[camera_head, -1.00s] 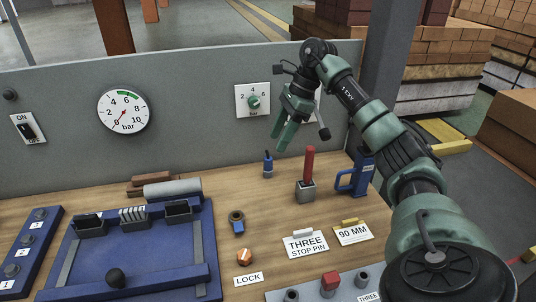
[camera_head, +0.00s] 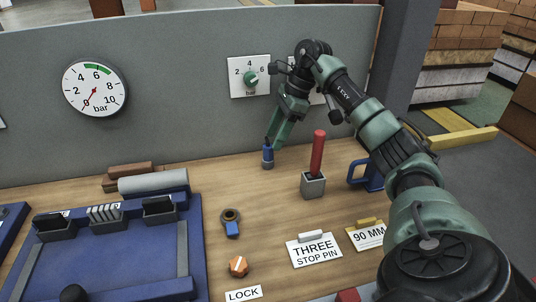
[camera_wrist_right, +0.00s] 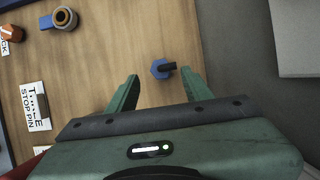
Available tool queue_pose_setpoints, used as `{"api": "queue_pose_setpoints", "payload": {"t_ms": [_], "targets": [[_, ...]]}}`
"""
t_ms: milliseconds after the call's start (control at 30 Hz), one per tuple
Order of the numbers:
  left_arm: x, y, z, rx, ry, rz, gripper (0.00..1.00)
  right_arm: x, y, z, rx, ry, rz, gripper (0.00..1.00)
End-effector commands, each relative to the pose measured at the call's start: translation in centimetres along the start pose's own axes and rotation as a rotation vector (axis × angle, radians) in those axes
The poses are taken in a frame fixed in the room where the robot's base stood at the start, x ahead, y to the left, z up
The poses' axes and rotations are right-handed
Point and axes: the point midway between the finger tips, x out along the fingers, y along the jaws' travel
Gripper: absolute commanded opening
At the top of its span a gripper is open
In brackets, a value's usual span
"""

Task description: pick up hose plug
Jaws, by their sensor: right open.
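The hose plug appears to be the small blue piece with a dark tip (camera_head: 267,158), standing upright on the wooden bench near the grey back panel. It also shows in the right wrist view (camera_wrist_right: 160,69). My right gripper (camera_head: 277,139) is open just above it, pointing down. In the wrist view the plug lies between the two green fingertips (camera_wrist_right: 160,76), with a gap on each side. My left gripper is not in view.
A grey block with a red handle (camera_head: 317,155) and a blue holder (camera_head: 365,175) stand to the right. A brass ring with a blue end (camera_head: 231,222) and an orange knob (camera_head: 238,265) lie nearer. A blue tray (camera_head: 150,250) is at left. The panel (camera_head: 180,100) rises close behind.

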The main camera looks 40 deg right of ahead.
Motion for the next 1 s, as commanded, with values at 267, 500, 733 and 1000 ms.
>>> {"api": "queue_pose_setpoints", "payload": {"t_ms": [267, 500, 733, 1000], "targets": [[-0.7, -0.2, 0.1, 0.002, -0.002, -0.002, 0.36, 4.0, -0.2, 0.4, 0.001, -0.001, 0.003, 0.51], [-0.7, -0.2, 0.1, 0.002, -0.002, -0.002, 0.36, 5.1, -0.2, 0.3, 0.001, -0.001, -0.001, 0.51], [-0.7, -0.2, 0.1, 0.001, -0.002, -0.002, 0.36, 5.1, -0.2, 0.3, 0.001, -0.001, -0.001, 0.23], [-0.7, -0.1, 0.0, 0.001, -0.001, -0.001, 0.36, 5.0, -0.2, 0.3, 0.001, -0.001, -0.001, 0.0]]}}
